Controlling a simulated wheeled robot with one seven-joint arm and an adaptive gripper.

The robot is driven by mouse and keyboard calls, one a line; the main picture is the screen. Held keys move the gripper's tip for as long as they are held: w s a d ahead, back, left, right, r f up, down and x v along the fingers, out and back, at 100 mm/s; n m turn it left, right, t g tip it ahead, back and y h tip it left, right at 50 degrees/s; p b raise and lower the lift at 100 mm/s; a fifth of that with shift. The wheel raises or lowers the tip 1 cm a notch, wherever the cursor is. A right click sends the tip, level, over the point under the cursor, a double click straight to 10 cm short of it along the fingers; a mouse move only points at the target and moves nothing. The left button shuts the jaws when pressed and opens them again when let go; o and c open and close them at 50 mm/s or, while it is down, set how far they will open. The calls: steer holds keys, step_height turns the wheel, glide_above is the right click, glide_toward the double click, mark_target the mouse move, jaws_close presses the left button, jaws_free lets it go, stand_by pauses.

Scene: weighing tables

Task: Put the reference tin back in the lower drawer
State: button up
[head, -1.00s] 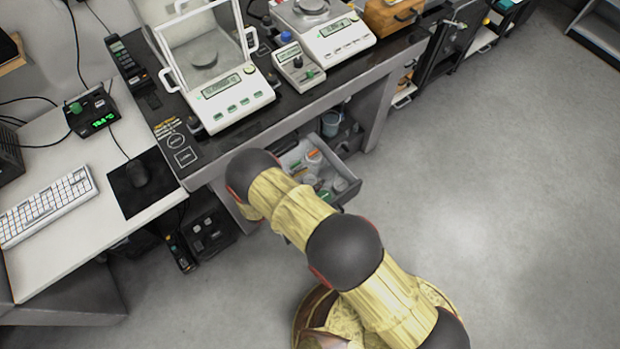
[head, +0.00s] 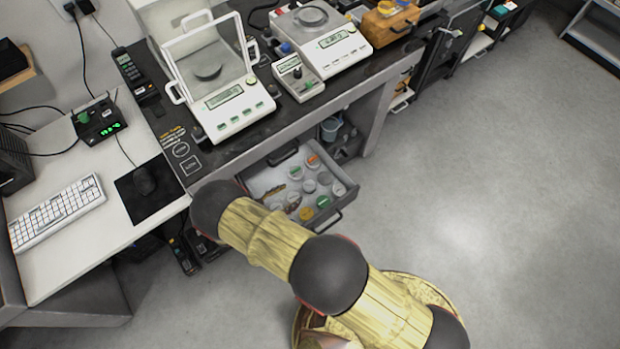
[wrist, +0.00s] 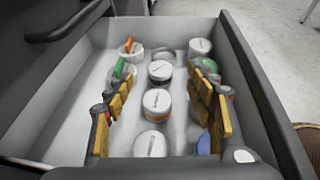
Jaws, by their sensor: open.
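The pulled-out drawer (head: 262,182) under the bench holds several small round tins with pale, green or orange lids. It fills most of the wrist view (wrist: 60,120). My gripper (wrist: 160,112) is open over the drawer, with one yellow-padded finger on each side of a middle row of tins. A white-lidded tin (wrist: 156,101) with an orange band stands between the fingers, apparently apart from both. Another white-lidded tin (wrist: 150,143) is nearer the camera. I cannot tell which is the reference tin.
Balances (head: 225,105) and (head: 335,48) stand on the bench above. A keyboard (head: 58,212) lies on the left table. The floor (head: 480,200) to the right is clear.

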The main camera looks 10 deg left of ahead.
steer(key=w+d+r+m+g+h, duration=0.1)
steer(key=w+d+r+m+g, duration=0.3)
steer(key=r, duration=0.7)
steer(key=w+d+r+m+g, duration=0.2)
steer(key=w+d+r+m, duration=0.3)
steer(key=r, duration=0.7)
steer(key=s+d+r+m+g+y, duration=0.3)
steer(key=d+r+m, duration=0.5)
steer(key=d+r, duration=0.7)
steer(key=s+d+r+m+t+y, duration=0.1)
steer(key=s+d+r+m+y, duration=0.1)
steer(key=s+d+r+m, duration=0.4)
steer(key=s+d+r+m+t+y, duration=0.2)
steer(key=s+d+r+m, duration=0.4)
steer(key=s+r, duration=0.4)
steer(key=shift+s+d+r+y, duration=0.2)
steer(key=shift+s+d+y, duration=0.55)
steer(key=shift+s, duration=0.35)
